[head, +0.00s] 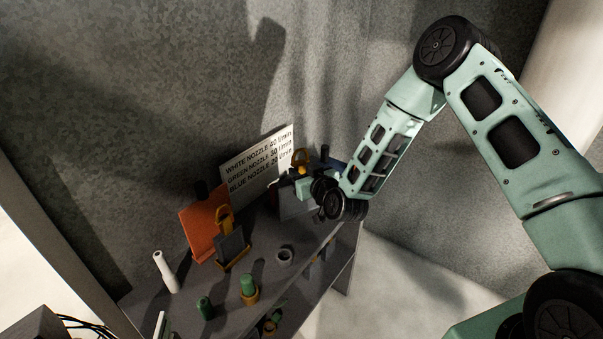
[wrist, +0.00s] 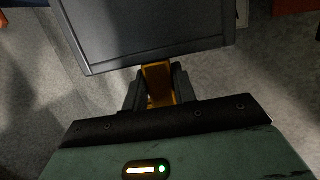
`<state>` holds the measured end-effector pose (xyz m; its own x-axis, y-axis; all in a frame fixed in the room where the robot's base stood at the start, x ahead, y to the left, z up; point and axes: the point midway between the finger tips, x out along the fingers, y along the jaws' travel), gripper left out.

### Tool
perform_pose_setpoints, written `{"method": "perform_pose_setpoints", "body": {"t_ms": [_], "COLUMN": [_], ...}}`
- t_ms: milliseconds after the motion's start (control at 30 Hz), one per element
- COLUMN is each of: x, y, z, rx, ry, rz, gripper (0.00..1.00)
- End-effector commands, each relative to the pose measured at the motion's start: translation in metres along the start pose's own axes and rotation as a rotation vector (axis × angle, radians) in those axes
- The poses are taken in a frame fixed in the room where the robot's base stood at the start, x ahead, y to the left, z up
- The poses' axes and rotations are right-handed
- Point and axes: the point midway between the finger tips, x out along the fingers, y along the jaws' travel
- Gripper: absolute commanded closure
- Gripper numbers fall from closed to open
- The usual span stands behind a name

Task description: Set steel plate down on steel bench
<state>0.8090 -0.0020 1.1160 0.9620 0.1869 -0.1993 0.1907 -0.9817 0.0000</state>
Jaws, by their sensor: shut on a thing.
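The steel plate is a dark grey flat panel with a raised rim (wrist: 150,30), filling the upper middle of the wrist view. My gripper (wrist: 158,88) is shut on its orange-yellow handle (wrist: 158,80). In the head view my gripper (head: 310,188) is at the right end of the bench, partly hidden by my wrist. I cannot tell the held plate clearly from the other panels there. The steel bench (head: 312,238) is a dark grey top seen from above. I cannot tell whether the plate touches it.
An orange panel (head: 200,229) and a dark plate with a yellow handle (head: 231,246) stand mid-bench. A nozzle sign (head: 258,172) leans behind. A white tube (head: 165,271), green pieces (head: 248,285) and a grey ring (head: 284,256) stand in front. Bare bench shows right of the ring.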

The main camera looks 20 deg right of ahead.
Motion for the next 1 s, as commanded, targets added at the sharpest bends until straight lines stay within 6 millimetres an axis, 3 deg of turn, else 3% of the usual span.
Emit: {"method": "perform_pose_setpoints", "body": {"t_ms": [167, 700, 1000], "x": [0.002, 0.013, 0.014], "y": [0.000, 0.000, -0.001], "z": [0.008, 0.061, 0.065], "rx": [0.000, 0.000, 0.000], "ry": [0.002, 0.003, 0.004], "rz": [0.000, 0.000, -0.001], "gripper": [1.00, 1.00, 1.00]}}
